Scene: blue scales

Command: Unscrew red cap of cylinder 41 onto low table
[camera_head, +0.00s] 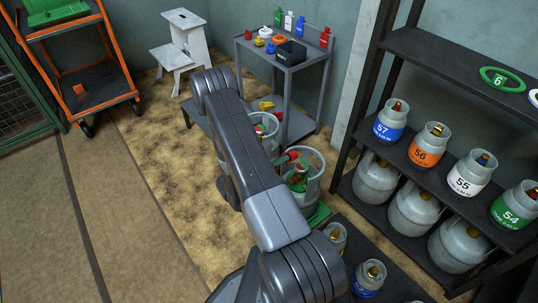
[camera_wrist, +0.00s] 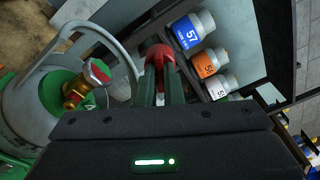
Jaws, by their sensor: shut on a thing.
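My gripper (camera_wrist: 161,72) is shut on a red cap (camera_wrist: 157,52), which shows between the fingertips in the wrist view. The cap is apart from the brass valve (camera_wrist: 80,92), which stands to its left on a grey cylinder (camera_wrist: 28,112) with a green top. A curved grey guard ring arches around that valve. In the head view the cylinder (camera_head: 313,188) stands on a green base just right of my arm, and the red cap (camera_head: 293,156) shows above its valve. My arm hides much of the gripper there.
Another open-topped cylinder (camera_head: 264,122) stands behind. A low dark table (camera_head: 198,114) is partly hidden by my arm. A grey side table (camera_head: 291,62) holds bottles and small caps. A dark shelf (camera_head: 362,138) with numbered cylinders stands right.

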